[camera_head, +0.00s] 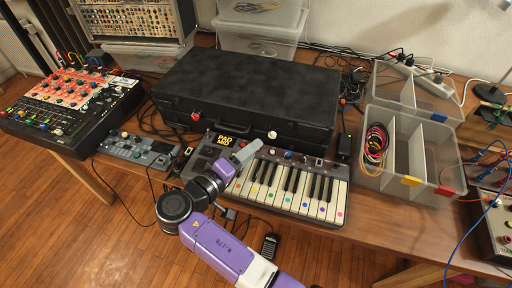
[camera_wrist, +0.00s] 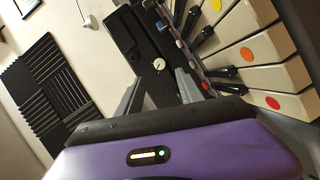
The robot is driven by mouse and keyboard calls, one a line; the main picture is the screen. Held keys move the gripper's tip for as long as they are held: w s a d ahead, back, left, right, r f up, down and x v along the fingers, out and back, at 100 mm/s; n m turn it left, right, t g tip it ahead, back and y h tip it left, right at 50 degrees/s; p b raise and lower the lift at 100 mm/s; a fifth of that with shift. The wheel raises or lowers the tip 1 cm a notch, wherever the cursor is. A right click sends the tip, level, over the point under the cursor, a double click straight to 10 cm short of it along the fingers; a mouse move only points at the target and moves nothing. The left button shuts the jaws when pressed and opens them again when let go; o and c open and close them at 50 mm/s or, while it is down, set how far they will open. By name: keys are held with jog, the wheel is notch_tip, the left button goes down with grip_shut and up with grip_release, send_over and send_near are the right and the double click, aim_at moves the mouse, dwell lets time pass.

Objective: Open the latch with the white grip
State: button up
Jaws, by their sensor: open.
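A closed black case (camera_head: 250,90) lies on the wooden table. On its front face is a small latch with a white grip (camera_head: 272,134). The white grip also shows in the wrist view (camera_wrist: 159,64), beyond and roughly between my fingertips. A latch with a red grip (camera_head: 195,116) sits farther left on the same face. My gripper (camera_head: 250,148) is open and empty, just in front of the case and left of the white grip, above the keyboard. In the wrist view its two grey fingers (camera_wrist: 160,88) stand apart, not touching the grip.
A small keyboard (camera_head: 290,185) with coloured dots stands close in front of the case, under my gripper. A mixer (camera_head: 70,105) and a small grey device (camera_head: 137,150) are at left. Clear divided bins (camera_head: 400,185) stand at right. Cables lie around the case.

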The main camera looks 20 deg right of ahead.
aim_at(272, 136)
jog(key=shift+d+m+y+p, duration=0.3)
jog(key=shift+d+m+p, duration=0.1)
jog(key=shift+d+p, duration=0.1)
jog(key=d+m+y+p, duration=0.1)
jog(key=d+m+t+y+p, duration=0.1)
jog(key=m, duration=0.1)
jog(key=shift+s+p, duration=0.2)
jog(key=shift+p, duration=0.2)
jog(key=shift+s+d+r+m+y+p, duration=0.15)
jog(key=shift+m+y+p, duration=0.15)
jog(key=shift+m, duration=0.15)
jog(key=shift+s+d+m+y+p, duration=0.15)
jog(key=shift+m+y+p, duration=0.15)
jog(key=shift+m, duration=0.15)
jog(key=shift+s+d+r+m+t+y+p, duration=0.15)
jog(key=shift+m+t+y+p, duration=0.15)
jog(key=shift+m, duration=0.15)
jog(key=shift+s+d+r+m+t+y+p, duration=0.1)
jog(key=shift+r+m+t+y+p, duration=0.15)
jog(key=shift+m, duration=0.2)
jog(key=m+y, duration=0.1)
jog(key=s+r+m+p, duration=0.1)
jog(key=m, duration=0.1)
jog(key=shift+a+t+y, duration=0.1)
jog(key=shift+t+y, duration=0.25)
jog(key=shift+w, duration=0.2)
jog(key=p+x, duration=0.1)
jog(key=x, duration=0.6)
jog(key=shift+w, duration=0.25)
jog(key=shift+f, duration=0.1)
